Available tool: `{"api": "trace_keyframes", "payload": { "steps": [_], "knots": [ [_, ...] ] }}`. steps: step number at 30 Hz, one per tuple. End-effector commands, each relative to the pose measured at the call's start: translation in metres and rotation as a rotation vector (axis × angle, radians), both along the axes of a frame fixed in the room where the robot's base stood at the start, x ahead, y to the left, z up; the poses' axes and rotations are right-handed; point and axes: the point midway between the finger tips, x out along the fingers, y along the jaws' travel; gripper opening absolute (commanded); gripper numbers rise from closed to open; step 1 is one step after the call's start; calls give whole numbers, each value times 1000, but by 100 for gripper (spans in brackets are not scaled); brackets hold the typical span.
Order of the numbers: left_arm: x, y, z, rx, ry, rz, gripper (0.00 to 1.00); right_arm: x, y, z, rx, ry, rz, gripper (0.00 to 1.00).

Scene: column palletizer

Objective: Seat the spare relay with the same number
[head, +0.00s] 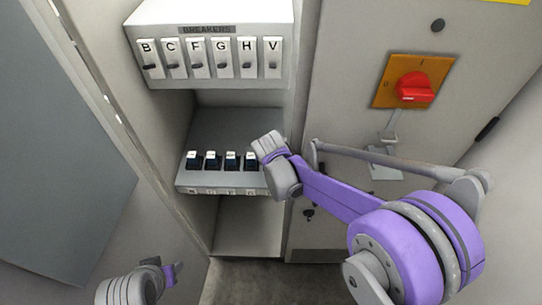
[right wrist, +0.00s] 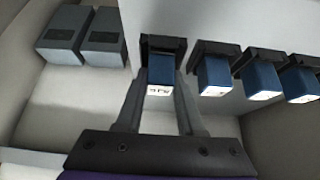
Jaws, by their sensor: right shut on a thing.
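In the head view a row of dark blue relays with white label tops (head: 213,160) stands on the cabinet's middle shelf. My right gripper (head: 270,150) is at the right end of this row and hides part of it. In the right wrist view its two fingers (right wrist: 160,100) are shut on a blue relay (right wrist: 161,73) at a black socket (right wrist: 163,43). The number on its white face is too small to read surely. Several similar relays (right wrist: 216,76) sit beside it in black sockets. My left gripper (head: 172,272) is low at the left, away from the shelf; its jaws are unclear.
Two grey blocks with dark panels (right wrist: 102,42) stand beside the row in the wrist view. A breaker panel (head: 210,57) is above the shelf. An orange plate (head: 383,90) with a red rotary switch (head: 413,87) is on the right. The lower compartment (head: 245,228) looks empty.

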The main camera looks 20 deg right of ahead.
Motion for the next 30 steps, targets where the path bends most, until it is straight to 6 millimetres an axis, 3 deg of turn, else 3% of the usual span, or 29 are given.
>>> {"api": "trace_keyframes", "payload": {
  "steps": [11,12,18,30],
  "knots": [
    [-1,0,-4,0,1,0,50,0,0,-4,0,0,0,0],
    [-1,0,-4,0,1,0,50,0,0,-4,0,0,0,39],
    [-1,0,-3,0,1,0,50,0,0,-4,0,0,0,72],
    [-1,0,-3,0,1,0,50,-1,0,-2,0,0,0,72]
  ]
}}
